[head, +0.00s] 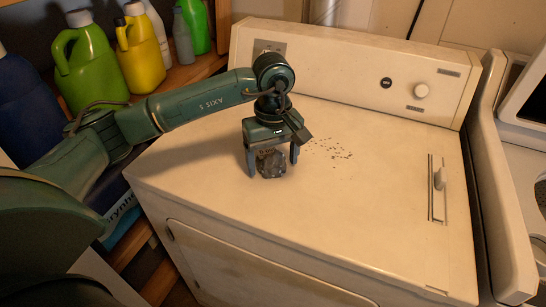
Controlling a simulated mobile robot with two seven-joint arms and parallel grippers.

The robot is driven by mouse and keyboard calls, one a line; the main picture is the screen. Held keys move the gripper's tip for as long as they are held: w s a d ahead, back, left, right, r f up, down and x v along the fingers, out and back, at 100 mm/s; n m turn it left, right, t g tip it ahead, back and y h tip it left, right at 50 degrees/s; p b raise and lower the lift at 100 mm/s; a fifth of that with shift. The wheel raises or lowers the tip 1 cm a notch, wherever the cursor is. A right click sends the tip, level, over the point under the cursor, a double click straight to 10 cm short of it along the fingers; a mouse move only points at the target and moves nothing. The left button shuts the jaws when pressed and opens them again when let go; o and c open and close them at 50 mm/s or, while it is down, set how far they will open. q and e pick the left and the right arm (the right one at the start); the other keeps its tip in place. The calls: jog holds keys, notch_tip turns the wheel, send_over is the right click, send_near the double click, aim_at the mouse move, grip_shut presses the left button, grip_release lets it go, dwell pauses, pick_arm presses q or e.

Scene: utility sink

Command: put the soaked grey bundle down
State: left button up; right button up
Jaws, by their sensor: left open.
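The grey bundle (272,165) is a small, dark, crumpled lump resting on the white top of the dryer-like machine (350,220), left of its middle. My left gripper (272,168) points straight down over it. Its two fingers stand apart, one on each side of the bundle, and it is open. I cannot tell whether a finger touches the bundle. The upper part of the bundle is partly hidden under the gripper body. My right gripper is not in view.
Dark specks (332,149) are scattered just right of the gripper. Green (88,65) and yellow (140,52) jugs stand on a wooden shelf at the upper left. A control panel with a knob (421,91) rises at the back. The top's right half is mostly clear.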

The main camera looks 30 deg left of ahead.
aim_at(273, 149)
pick_arm(q)
jog(key=shift+r, duration=0.2)
notch_tip(273, 149, up, 12)
jog(key=shift+b, duration=0.35)
jog(key=shift+s+f, duration=0.1)
dwell(0.5)
